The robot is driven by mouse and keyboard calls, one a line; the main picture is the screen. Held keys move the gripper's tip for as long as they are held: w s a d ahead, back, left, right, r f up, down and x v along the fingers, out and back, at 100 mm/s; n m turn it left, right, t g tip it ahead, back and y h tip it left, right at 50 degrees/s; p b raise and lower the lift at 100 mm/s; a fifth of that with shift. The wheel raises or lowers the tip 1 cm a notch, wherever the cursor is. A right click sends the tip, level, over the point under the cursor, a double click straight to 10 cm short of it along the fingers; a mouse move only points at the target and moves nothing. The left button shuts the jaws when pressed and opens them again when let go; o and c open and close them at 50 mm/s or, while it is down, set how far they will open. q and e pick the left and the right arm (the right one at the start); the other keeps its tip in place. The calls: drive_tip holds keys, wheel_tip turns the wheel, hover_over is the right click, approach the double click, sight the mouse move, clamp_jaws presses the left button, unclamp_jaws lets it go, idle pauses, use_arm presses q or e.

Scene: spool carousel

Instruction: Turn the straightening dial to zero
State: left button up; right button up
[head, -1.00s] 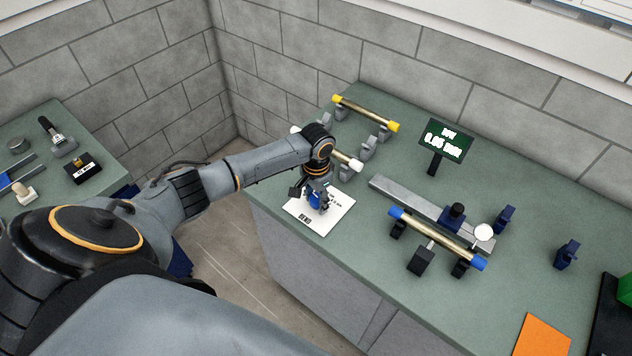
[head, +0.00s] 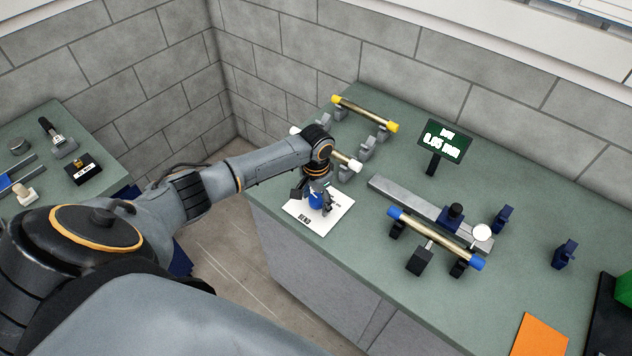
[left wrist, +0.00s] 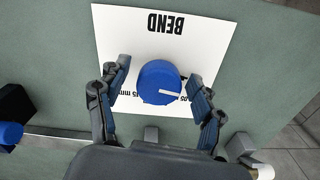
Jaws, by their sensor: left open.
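The blue straightening dial (left wrist: 158,80) with a white pointer line stands on a white card (left wrist: 180,35) marked BEND in the left wrist view. The pointer points to the right in that view, and part of the card's scale is hidden by the dial and fingers. My left gripper (left wrist: 160,92) is open, with one finger on each side of the dial and small gaps showing. In the head view my left gripper (head: 318,204) is low over the card (head: 326,222). A screen (head: 442,141) seems to read 0.05 mm. My right gripper is not in view.
A brass rod with blue ends (head: 437,238) rests on supports beside a grey rail (head: 405,197). A yellow-ended rod (head: 364,113) and a white-ended rod (head: 349,160) lie at the back. An orange sheet (head: 540,338) lies at the front right.

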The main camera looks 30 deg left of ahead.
sight(316, 198)
use_arm(q)
wheel_tip(316, 198, up, 12)
idle(0.5)
idle(0.4)
